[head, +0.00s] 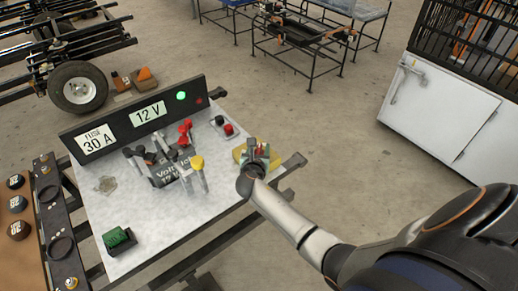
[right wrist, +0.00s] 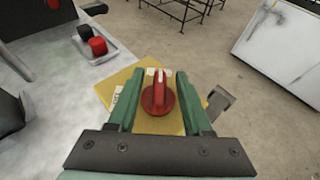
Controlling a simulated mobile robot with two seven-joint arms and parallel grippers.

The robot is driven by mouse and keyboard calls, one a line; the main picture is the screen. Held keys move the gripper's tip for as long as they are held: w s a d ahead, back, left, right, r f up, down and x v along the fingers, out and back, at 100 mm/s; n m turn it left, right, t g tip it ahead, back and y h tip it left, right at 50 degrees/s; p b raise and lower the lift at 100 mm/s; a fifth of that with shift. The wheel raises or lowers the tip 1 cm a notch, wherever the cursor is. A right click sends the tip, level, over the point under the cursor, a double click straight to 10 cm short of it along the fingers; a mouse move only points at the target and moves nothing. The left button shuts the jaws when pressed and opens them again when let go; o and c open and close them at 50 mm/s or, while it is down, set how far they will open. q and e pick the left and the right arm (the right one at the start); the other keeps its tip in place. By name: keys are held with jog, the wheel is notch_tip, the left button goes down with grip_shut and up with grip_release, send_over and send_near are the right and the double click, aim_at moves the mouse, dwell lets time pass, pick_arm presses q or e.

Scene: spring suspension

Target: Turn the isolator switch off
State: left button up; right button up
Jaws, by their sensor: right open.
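The isolator switch has a red knob (right wrist: 159,95) on a yellow plate (right wrist: 112,83) with small white labels. In the right wrist view the knob's raised handle runs roughly straight up and down the picture. My right gripper (right wrist: 155,90) is open, with one green finger on each side of the red knob. I see gaps between the fingers and the knob. In the head view my right gripper (head: 258,155) is over the yellow plate (head: 239,155) at the board's right edge, and it hides most of the knob. My left gripper is not in view.
A panel reading 12 V (head: 148,113) has a lit green lamp (head: 181,96). A white cabinet (head: 440,105) stands right. Floor between is clear.

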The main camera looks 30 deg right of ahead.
jog(key=c, duration=0.6)
grip_shut()
